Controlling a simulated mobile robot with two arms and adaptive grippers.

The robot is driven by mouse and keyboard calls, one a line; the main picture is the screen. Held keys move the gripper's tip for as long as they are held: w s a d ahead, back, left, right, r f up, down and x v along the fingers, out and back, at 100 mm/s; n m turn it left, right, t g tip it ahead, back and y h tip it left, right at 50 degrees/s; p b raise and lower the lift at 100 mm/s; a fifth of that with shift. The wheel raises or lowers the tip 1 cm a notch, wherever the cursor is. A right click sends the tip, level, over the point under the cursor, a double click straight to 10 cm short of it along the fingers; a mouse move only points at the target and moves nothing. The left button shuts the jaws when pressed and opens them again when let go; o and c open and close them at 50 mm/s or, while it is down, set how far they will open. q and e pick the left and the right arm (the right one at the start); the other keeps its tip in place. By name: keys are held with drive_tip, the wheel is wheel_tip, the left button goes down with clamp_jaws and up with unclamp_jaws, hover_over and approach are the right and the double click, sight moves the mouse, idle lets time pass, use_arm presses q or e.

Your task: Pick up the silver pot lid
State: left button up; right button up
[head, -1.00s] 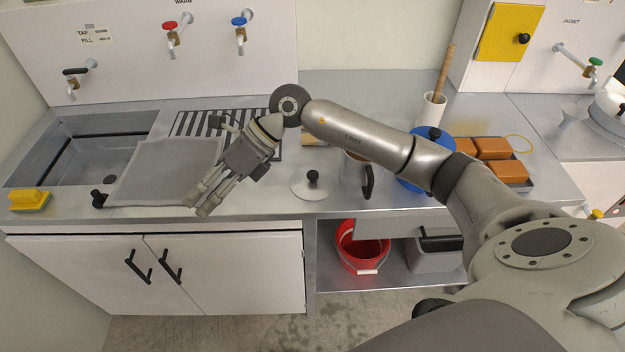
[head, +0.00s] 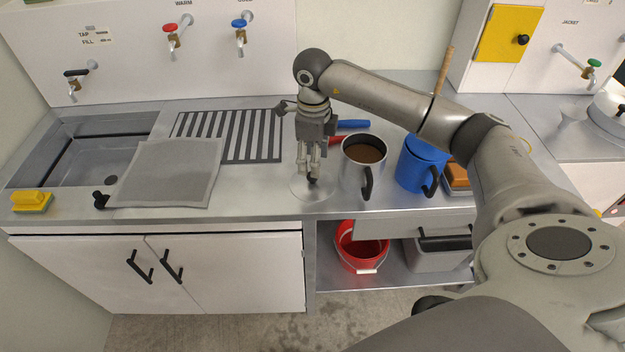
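The silver pot lid (head: 300,190) lies flat on the steel counter, left of the steel pot, with a black knob (head: 313,180) on top. My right gripper (head: 309,174) points down directly over the lid, with its fingertips at the knob. The fingers look close together around or just in front of the knob; I cannot tell whether they grip it. The fingers hide part of the lid and knob. My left gripper is not in view.
A steel pot (head: 351,176) of brown liquid stands close right of the lid, beside a blue jug (head: 414,170). A grey mat (head: 168,172) and a sink (head: 60,155) are to the left. A red bucket (head: 362,247) sits on the shelf below.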

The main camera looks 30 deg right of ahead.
sight(312, 179)
drive_tip(key=f+p, duration=0.1)
drive_tip(key=f, duration=0.3)
drive_tip(key=shift+s+f+p, duration=0.15)
drive_tip(key=shift+s+p, duration=0.05)
drive_tip(key=shift+p, duration=0.2)
drive_tip(key=shift+d+f, duration=0.1)
drive_tip(key=shift+f, duration=0.35)
clamp_jaws()
